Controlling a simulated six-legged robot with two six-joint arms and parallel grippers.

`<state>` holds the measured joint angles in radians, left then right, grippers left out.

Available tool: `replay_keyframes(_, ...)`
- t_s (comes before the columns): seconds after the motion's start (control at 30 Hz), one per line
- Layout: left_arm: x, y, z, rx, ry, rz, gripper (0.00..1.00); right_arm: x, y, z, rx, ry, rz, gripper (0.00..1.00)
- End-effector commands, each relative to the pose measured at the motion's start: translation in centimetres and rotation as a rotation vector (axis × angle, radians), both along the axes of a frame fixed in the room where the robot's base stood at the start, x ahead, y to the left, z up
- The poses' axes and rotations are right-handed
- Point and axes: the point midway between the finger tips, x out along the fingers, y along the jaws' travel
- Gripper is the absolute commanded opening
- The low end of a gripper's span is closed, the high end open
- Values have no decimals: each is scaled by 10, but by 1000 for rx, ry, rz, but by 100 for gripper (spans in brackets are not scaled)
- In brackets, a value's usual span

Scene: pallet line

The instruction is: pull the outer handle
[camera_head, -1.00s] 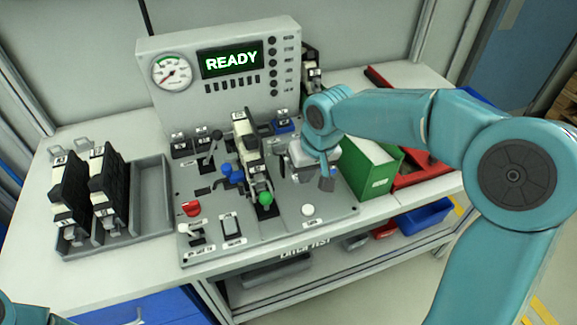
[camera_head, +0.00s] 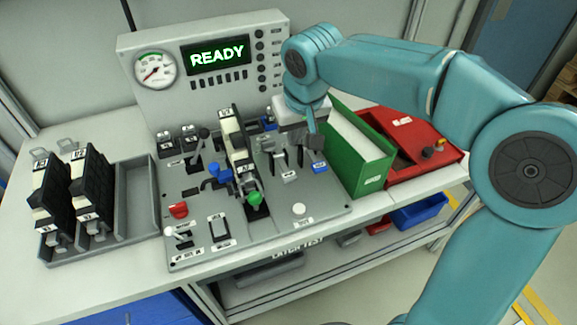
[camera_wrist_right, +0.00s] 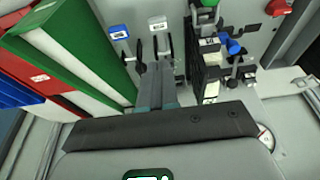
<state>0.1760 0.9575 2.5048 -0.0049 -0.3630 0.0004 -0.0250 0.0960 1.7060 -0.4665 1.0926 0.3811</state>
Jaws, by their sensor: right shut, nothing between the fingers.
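My right gripper (camera_head: 314,141) is above the right part of the grey control panel (camera_head: 259,232); its narrow fingers are shut with nothing between them. Beneath it, two slim dark upright handles stand side by side near a white label (camera_head: 289,177) and a blue label (camera_head: 320,167). In the right wrist view the two handles, one (camera_wrist_right: 140,52) nearer the green bin and one (camera_wrist_right: 170,46) nearer the black module, show just beyond the fingertips (camera_wrist_right: 158,68). I cannot tell whether the fingers touch either. My left gripper is out of view.
A green bin (camera_head: 376,172) and a red tray (camera_head: 440,157) stand right of the panel. A latched black-and-white module (camera_head: 236,146) with a green knob (camera_head: 254,199) is mid-panel. A grey rack (camera_head: 140,205) holds two modules at left. The display (camera_head: 217,55) reads READY.

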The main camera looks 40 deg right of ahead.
Motion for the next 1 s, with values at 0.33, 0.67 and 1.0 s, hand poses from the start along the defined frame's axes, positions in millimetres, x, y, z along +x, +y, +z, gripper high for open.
replay_keyframes(0.33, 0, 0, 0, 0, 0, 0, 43, 14, -4, -46, 1, 7, 3, 0)
replay_keyframes(0.67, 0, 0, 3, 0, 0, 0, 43, 29, -8, -110, 1, 5, 4, 0)
replay_keyframes(1.0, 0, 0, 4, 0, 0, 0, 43, 30, -7, -136, 0, 1, 4, 0)
